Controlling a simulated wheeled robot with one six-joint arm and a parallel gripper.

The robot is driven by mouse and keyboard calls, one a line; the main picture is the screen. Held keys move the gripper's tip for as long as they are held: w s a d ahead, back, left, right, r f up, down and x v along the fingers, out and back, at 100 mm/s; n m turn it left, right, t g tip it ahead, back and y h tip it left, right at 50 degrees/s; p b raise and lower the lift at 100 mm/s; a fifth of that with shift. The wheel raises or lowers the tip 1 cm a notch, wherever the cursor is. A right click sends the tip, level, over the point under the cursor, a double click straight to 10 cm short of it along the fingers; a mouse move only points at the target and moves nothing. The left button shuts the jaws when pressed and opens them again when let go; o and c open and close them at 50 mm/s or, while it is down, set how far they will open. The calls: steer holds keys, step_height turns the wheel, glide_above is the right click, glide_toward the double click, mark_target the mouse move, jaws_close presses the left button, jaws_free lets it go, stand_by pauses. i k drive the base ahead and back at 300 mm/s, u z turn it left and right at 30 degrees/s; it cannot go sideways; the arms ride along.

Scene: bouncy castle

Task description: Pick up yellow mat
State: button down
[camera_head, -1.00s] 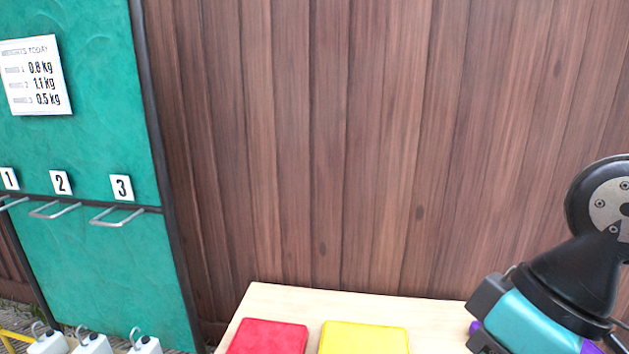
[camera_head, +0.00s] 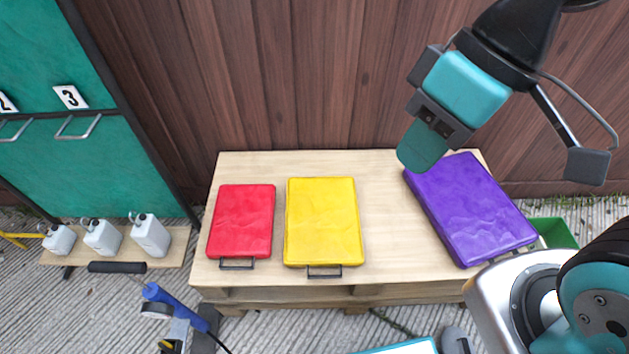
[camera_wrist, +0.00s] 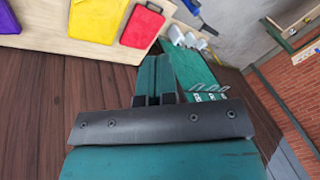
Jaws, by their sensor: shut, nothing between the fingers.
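The yellow mat (camera_head: 323,222) lies flat in the middle of a wooden table, its dark handle (camera_head: 324,272) at the front edge. It also shows at the upper left in the wrist view (camera_wrist: 97,18). A red mat (camera_head: 241,222) lies to its left and a purple mat (camera_head: 470,210) to its right, at an angle. My gripper (camera_head: 419,152) is above the table's back right, to the right of the yellow mat and near the purple mat's far end in the picture. Its fingers (camera_wrist: 155,78) are shut and empty, apart from the yellow mat.
The table (camera_head: 390,215) has bare wood between the yellow and purple mats. A wooden wall (camera_head: 300,80) stands behind it. White canisters (camera_head: 150,236) stand at the left, below a green board (camera_head: 40,160) with hooks. A green box (camera_head: 556,232) is at the right.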

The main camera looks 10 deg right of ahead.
mark_target(324, 229)
steer(key=k, duration=0.5)
steer(key=u, duration=2.25)
steer(key=i, duration=1.3)
steer(key=z, duration=3.15)
